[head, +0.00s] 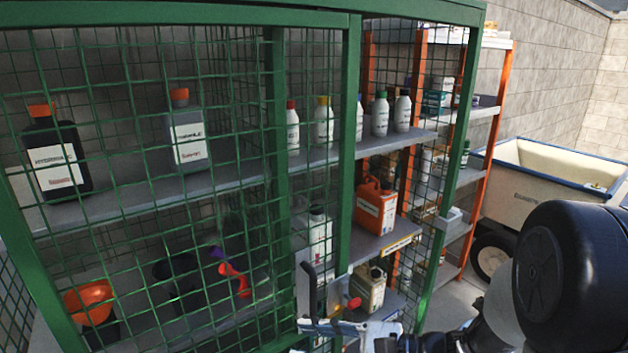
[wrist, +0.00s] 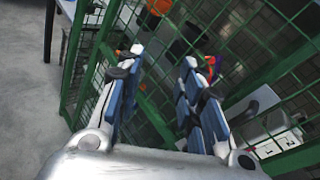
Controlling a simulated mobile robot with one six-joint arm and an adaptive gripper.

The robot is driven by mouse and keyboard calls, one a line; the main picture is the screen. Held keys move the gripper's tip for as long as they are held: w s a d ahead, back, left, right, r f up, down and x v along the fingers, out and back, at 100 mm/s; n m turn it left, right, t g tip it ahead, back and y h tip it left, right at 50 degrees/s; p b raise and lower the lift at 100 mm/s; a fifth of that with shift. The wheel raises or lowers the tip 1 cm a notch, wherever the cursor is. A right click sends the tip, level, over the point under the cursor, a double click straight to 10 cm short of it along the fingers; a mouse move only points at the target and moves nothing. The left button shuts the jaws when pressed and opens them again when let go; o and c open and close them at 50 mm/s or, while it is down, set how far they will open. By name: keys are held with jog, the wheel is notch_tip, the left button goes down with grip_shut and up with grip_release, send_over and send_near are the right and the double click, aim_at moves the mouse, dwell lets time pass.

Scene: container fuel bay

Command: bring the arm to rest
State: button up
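My gripper (wrist: 164,72) shows in the wrist view with its two blue-padded fingers spread apart and nothing between them. Beyond the fingertips is the green mesh of the cage (wrist: 100,52). In the head view my gripper (head: 338,310) is low in the middle, in front of the cage's lower right part. My arm comes in from the right edge. Whether the fingers touch the mesh I cannot tell.
The green cage (head: 349,150) holds shelves with a dark jug (head: 52,160), a grey jug (head: 186,137), an orange canister (head: 376,205) and several bottles. An orange-post rack (head: 482,150) and a cream cart (head: 535,190) stand right. Grey floor (wrist: 28,90) is clear at left in the wrist view.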

jog(key=s+r+n+g+h, duration=0.1)
jog(key=s+n+g+h, duration=0.45)
jog(key=s+n, duration=0.7)
jog(key=s+d+r+n+t+h, duration=0.1)
jog(key=s+d+n+t+h, duration=0.1)
jog(key=d+h, duration=0.3)
jog(key=s+d+r+n+t+h, duration=0.2)
jog(key=d+h, duration=0.3)
jog(key=d, duration=0.4)
jog(key=shift+s+r+n+t, duration=0.25)
jog(key=shift+s+n+t, duration=0.35)
jog(key=shift+t, duration=0.25)
